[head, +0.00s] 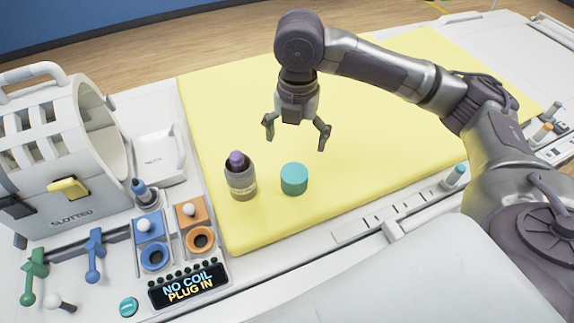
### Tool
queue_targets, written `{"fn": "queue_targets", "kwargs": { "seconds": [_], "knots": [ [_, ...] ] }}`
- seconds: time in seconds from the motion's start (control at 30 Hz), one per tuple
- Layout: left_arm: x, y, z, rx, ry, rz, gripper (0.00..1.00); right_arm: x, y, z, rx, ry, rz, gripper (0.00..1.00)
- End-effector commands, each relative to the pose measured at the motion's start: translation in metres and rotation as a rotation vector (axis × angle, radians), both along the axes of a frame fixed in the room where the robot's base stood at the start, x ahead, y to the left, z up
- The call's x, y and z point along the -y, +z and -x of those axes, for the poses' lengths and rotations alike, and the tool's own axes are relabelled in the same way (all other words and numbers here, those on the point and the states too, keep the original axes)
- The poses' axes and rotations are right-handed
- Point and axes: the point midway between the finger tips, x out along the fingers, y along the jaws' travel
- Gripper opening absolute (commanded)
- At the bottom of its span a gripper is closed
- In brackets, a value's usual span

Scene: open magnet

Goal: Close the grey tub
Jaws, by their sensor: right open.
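The grey tub (242,183) stands upright on the yellow mat, near its front left part. It has a pale label, and a purple piece (236,159) sits at its top; I cannot tell whether this piece is in the mouth or part of the tub. A teal round piece (294,179), like a cap, stands just right of the tub, apart from it. My right gripper (296,135) hangs with its fingers pointing down and spread apart, empty, above and behind the teal piece. My left gripper is out of the picture.
Left stand a white slotted coil (50,150), a white tray (160,155), blue (150,228) and orange (191,212) sockets, coloured plugs, and a display (188,287) reading "NO COIL PLUG IN".

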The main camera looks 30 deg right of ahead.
Motion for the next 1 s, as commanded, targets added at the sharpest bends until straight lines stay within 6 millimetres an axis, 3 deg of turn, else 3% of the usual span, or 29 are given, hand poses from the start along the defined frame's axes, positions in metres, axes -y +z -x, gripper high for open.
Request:
{"fn": "queue_targets", "kwargs": {
  "seconds": [0.23, 0.37, 0.7, 1.0],
  "knots": [
    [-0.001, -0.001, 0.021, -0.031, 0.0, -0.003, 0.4, 0.0, -0.001, 0.0, -0.001, 0.0, 0.0, 0.95],
    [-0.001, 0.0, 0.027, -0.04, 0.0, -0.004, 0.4, 0.0, -0.015, 0.001, -0.005, -0.001, 0.001, 0.95],
    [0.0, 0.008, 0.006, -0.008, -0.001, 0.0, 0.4, 0.0, -0.076, 0.0, -0.003, -0.001, 0.001, 0.95],
    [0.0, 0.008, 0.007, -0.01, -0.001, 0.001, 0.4, 0.0, -0.087, 0.0, 0.001, 0.0, 0.001, 0.95]
  ]
}}
